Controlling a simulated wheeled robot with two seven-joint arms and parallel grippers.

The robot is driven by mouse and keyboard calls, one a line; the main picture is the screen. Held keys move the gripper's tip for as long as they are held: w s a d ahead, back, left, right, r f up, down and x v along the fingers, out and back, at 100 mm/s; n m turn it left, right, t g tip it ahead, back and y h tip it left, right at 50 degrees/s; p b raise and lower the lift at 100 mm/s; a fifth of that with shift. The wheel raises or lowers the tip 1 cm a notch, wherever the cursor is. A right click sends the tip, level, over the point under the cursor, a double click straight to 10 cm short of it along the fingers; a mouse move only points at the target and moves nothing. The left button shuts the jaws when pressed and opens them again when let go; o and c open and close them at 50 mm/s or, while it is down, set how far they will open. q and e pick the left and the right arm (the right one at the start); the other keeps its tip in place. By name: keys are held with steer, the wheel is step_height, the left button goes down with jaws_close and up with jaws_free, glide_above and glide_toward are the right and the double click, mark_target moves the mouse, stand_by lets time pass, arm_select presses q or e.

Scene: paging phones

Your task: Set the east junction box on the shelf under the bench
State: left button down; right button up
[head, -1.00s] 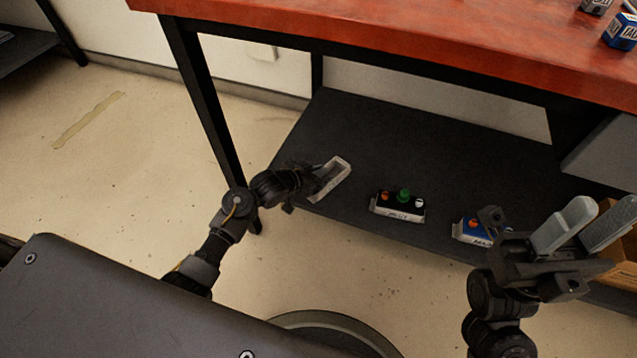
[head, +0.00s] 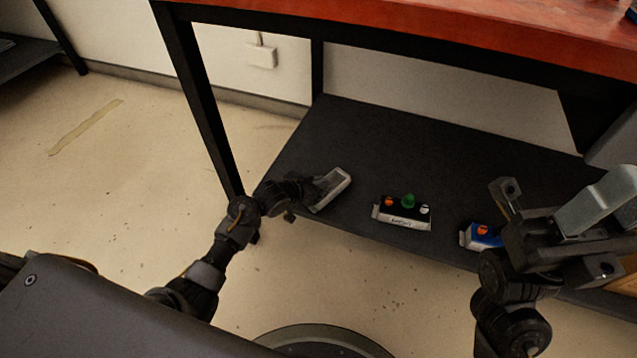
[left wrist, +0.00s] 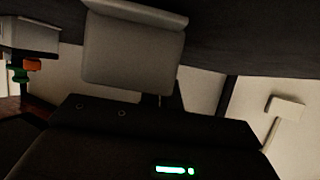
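A pale box with a black face (head: 403,212) and orange, green and white knobs sits upright near the shelf's front edge. Its label is too blurred to read. It also shows, in part, in the left wrist view (left wrist: 30,38). A similar blue-faced box (head: 480,236) stands to its right, partly hidden by my right gripper. I cannot tell which is the east one. My left gripper (head: 330,189) is over the shelf's front left, apart from the black-faced box; I see nothing held, and its finger gap is unclear. My right gripper (head: 612,215) is open and empty at the right.
The dark shelf (head: 370,135) is clear behind the boxes. The red bench top (head: 400,25) hangs over it, with a black leg (head: 195,95) at the left. A wooden item (head: 625,284) is partly visible at the lower right. A wall socket (head: 262,57) is behind.

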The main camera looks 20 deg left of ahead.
arm_select(q)
steer(key=shift+f, duration=0.2)
steer(key=c, duration=1.6)
jaws_free()
